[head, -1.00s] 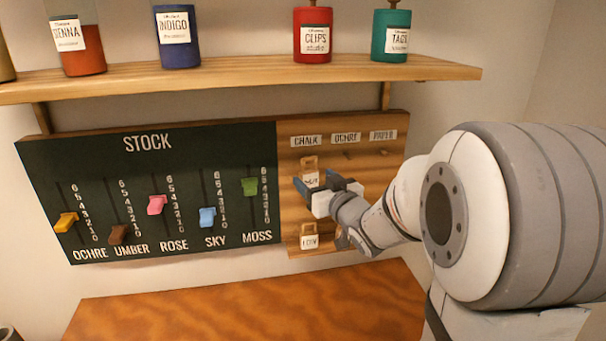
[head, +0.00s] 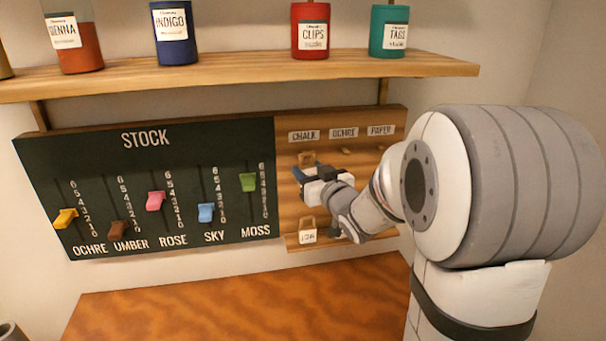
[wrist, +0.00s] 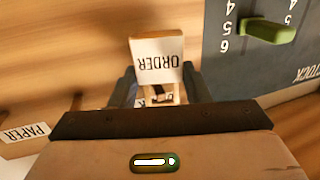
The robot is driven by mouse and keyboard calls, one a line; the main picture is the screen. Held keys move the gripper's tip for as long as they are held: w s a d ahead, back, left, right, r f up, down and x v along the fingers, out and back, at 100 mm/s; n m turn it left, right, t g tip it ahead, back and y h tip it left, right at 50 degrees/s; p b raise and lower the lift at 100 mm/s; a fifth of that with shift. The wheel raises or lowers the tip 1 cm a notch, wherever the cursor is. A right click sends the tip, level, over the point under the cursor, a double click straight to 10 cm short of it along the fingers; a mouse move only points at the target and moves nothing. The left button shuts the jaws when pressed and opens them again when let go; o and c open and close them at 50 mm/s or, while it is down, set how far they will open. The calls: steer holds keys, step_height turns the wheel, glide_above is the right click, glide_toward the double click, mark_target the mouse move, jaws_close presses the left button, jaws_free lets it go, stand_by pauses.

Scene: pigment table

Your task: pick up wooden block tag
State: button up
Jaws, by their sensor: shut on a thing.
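A wooden block tag with a white label reading ORDER (wrist: 157,62) sits between my fingers in the wrist view, its lettering upside down there. My gripper (wrist: 157,88) is shut on this tag, one dark finger on each side. In the head view my gripper (head: 306,173) is at the wooden panel below the CHALK sign, and only the top of the held tag (head: 306,158) shows above it. Whether the tag still touches its peg is hidden. A second wooden tag with a white label (head: 307,237) stands lower, on the panel's small ledge.
The wooden panel (head: 287,205) has CHALK, OCHRE and PAPER signs along its top. Left of it is the STOCK board (head: 90,155) with coloured sliders, the green one (head: 248,182) nearest. A shelf (head: 240,75) with several jars is above. The tabletop (head: 240,305) below looks clear.

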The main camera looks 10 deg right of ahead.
steer(key=shift+c, duration=0.9)
steer(key=shift+r, duration=0.1)
steer(key=r+b+v, duration=0.1)
steer(key=b+v, duration=0.4)
steer(key=v, duration=1.3)
steer(key=shift+r, duration=0.15)
